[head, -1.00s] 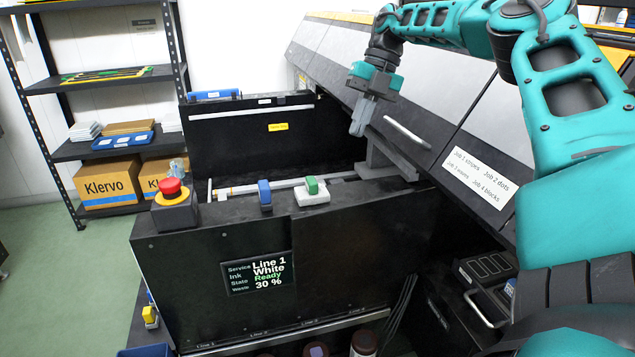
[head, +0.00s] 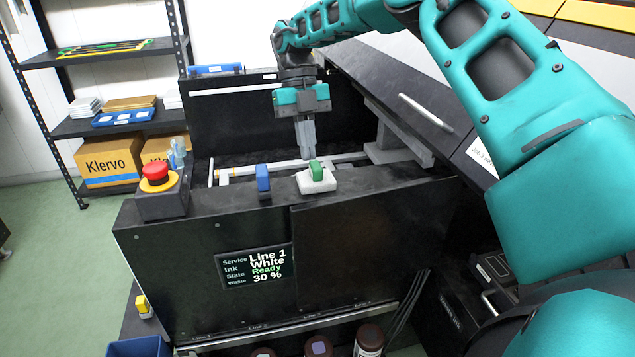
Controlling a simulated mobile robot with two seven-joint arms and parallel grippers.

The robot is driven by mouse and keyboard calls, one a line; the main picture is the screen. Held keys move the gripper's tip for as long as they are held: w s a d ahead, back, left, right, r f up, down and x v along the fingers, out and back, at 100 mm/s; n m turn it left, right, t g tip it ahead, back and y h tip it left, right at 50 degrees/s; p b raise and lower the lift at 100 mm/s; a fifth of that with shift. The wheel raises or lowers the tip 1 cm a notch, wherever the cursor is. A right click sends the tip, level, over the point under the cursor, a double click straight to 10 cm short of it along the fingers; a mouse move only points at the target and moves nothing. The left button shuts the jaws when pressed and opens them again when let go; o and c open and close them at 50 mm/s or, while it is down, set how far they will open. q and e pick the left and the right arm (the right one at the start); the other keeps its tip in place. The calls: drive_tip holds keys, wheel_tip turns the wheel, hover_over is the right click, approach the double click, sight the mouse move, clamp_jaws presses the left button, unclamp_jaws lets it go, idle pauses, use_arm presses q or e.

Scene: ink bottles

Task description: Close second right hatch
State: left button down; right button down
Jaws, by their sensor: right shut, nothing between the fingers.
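A hatch panel (head: 392,92) with a white bar handle (head: 425,112) slopes at the right, its lower edge standing clear of the black machine's open bay (head: 240,135). I cannot tell for sure which hatch in the row it is. My right gripper (head: 306,152) points down over the bay, left of the panel's lower edge and apart from the handle. Its fingers are together with nothing between them. My right arm hides part of the hatch row. My left gripper is out of view.
The front console carries a red stop button (head: 156,172), a blue switch (head: 263,179), a green switch (head: 316,170) and a status screen (head: 255,266). A grey bracket (head: 397,153) stands in the bay. Several bottles (head: 369,340) stand below. A shelf (head: 110,125) is at the left.

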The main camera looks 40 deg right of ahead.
drive_tip(key=x, duration=0.5)
drive_tip(key=shift+s+r, duration=0.1)
drive_tip(key=shift+s, duration=0.1)
drive_tip(key=shift+s+a+p, duration=0.35)
drive_tip(key=shift+s+p, duration=0.05)
drive_tip(key=shift+s, duration=0.35)
drive_tip(key=shift+s+a, duration=0.4)
drive_tip(key=shift+s, duration=0.5)
